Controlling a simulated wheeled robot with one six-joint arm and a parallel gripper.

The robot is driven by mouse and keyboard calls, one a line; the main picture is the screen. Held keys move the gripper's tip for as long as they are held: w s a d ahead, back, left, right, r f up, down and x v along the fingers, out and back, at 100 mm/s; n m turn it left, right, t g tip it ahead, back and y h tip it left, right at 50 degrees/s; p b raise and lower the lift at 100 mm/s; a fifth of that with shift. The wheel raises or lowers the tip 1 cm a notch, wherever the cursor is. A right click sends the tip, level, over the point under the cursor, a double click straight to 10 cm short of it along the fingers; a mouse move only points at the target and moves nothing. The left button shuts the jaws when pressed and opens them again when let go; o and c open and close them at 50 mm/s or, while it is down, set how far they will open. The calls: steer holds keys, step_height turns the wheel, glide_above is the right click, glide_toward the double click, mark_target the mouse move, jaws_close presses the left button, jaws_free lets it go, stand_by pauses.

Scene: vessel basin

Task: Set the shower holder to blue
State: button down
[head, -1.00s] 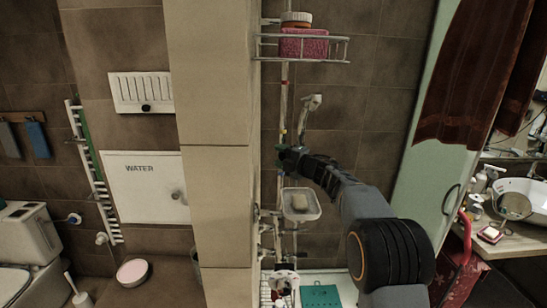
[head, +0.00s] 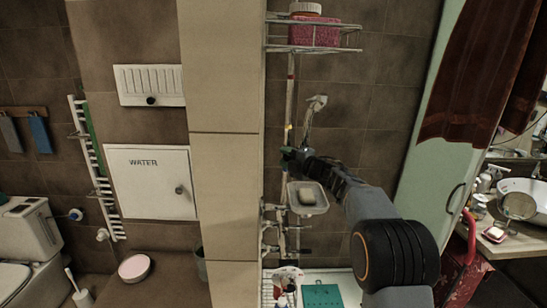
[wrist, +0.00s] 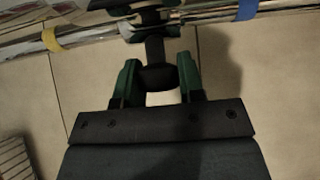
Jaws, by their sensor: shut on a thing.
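The shower rail (head: 291,100) stands upright on the tiled wall, right of the beige pillar. The shower head (head: 318,101) hangs beside its upper part. In the wrist view the rail runs across the top, with a yellow band (wrist: 52,38) on the left and a blue band (wrist: 247,9) on the right. The dark holder (wrist: 153,20) is on the rail between the bands, touching neither. My gripper (wrist: 158,78) is shut on the holder's dark knob (wrist: 157,76), its green fingers on either side. In the head view my gripper (head: 286,155) is at the rail; the holder is hard to make out.
A wire shelf (head: 345,42) with a pink box is above. A soap dish (head: 308,198) on the rail is just below my gripper. The beige pillar (head: 225,150) is close on the left. Taps (head: 275,230) are lower down. A pale green panel (head: 430,175) stands to the right.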

step_height(320, 180, down, 10)
steer(key=b, duration=0.6)
steer(key=shift+d+b, duration=0.3)
steer(key=shift+b, duration=0.05)
steer(key=c, duration=1.2)
jaws_free()
steer(key=o, duration=0.3)
steer(key=shift+d, duration=0.6)
steer(key=shift+o, duration=0.6)
steer(key=b+v, duration=0.3)
steer(key=v, duration=1)
steer(key=shift+s+r, duration=0.15)
steer(key=shift+s, duration=0.25)
